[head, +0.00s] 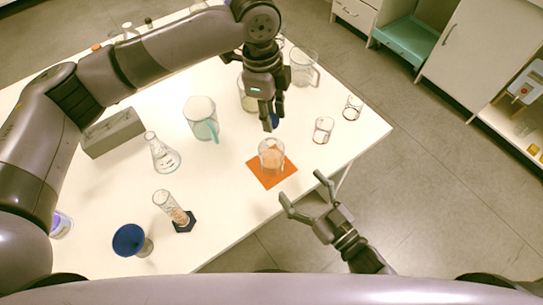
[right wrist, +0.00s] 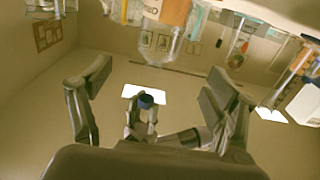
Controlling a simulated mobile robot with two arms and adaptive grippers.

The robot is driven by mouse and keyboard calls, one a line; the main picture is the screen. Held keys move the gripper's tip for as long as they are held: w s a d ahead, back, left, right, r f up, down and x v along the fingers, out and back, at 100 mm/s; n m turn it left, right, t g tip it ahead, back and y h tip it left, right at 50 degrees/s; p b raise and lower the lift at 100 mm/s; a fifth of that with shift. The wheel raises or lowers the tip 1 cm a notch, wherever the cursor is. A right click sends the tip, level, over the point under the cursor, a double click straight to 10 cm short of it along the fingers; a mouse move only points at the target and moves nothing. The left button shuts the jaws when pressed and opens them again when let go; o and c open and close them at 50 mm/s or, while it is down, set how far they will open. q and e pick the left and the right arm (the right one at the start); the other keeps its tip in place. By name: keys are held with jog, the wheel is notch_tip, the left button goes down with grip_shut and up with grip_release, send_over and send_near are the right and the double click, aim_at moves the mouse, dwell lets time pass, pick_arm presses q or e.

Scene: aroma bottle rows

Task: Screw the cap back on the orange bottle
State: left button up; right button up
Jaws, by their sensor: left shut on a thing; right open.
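The orange bottle (head: 271,158), clear glass with orange contents low inside, stands upright on an orange square mat (head: 266,180) near the table's front right edge. Its mouth looks uncovered. My left gripper (head: 271,122) is shut on a blue cap (head: 275,120), just behind and above the bottle, apart from it. The cap is mostly hidden by the fingers; it also shows as a blue round spot in the right wrist view (right wrist: 146,101). My right gripper (head: 302,187) is open and empty, in front of the table edge and right of the mat.
Two small glass beakers (head: 322,130) (head: 352,108) stand right of the bottle. A glass jug (head: 303,68) and a frosted jug (head: 201,118) stand behind. A flask (head: 162,153), a cylinder (head: 174,208) and a blue funnel (head: 130,240) are to the left. Bare table lies around the mat.

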aim_at(279, 161)
jog(key=x, duration=1.1)
jog(key=shift+w+a, duration=0.15)
jog(key=shift+w, duration=0.05)
jog(key=shift+c, duration=0.6)
jog(key=c, duration=1.7)
pick_arm(q)
jog(key=shift+f, duration=2.5)
pick_arm(e)
jog(key=shift+o, duration=0.2)
pick_arm(q)
jog(key=shift+f, duration=0.1)
jog(key=shift+f, duration=0.8)
jog(key=shift+f, duration=0.55)
